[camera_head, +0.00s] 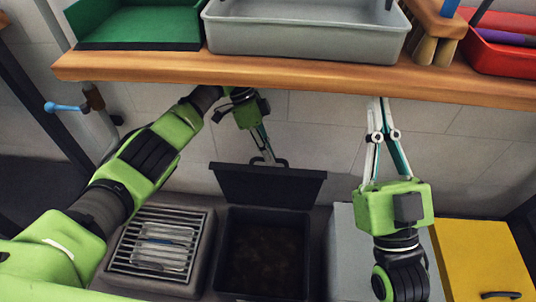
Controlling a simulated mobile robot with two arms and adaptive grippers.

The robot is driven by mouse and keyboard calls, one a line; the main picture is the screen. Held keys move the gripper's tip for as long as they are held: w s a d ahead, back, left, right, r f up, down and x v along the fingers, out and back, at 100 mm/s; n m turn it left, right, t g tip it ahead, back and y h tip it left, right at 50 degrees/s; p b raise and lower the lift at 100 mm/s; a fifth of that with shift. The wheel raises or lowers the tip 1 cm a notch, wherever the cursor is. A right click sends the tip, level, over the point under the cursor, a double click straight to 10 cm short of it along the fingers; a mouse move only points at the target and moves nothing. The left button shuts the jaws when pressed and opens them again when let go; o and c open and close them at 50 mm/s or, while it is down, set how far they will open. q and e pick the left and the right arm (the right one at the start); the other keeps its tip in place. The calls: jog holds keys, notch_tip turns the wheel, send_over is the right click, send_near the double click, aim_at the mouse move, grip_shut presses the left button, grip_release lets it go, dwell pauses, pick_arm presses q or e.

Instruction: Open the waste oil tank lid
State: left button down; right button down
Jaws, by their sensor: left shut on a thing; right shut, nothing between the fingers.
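The waste oil tank (264,283) is a dark open box low in the middle, its dark inside visible. Its black lid (268,188) stands raised along the tank's back edge, with a handle on its top edge. My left gripper (266,154) reaches down behind the shelf's front edge and is shut on the lid's handle. The fingertips are small in view, and the exact hold is hard to see. My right gripper (379,108) points upward, shut and empty, with its tips by the shelf's front edge, well right of the lid.
A wooden shelf (300,78) crosses above, bearing a green tray (135,22), a grey bin (305,38), a wooden brush (436,25) and a red bin (500,58). Below stand a slatted grate (135,236), a grey box (345,250) and a yellow box (470,258).

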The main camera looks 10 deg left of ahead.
pick_arm(q)
jog(key=shift+s+a+f, duration=0.2)
jog(key=shift+f, duration=0.45)
jog(key=c, duration=2.4)
grip_release()
jog(key=shift+o, duration=1.3)
jog(key=shift+w+f, duration=0.1)
jog(key=shift+w+d, duration=0.1)
jog(key=shift+r, duration=0.35)
pick_arm(e)
jog(key=shift+w+f, duration=0.1)
jog(key=shift+w, duration=0.05)
pick_arm(q)
jog(key=v, duration=0.7)
jog(key=shift+r, duration=0.1)
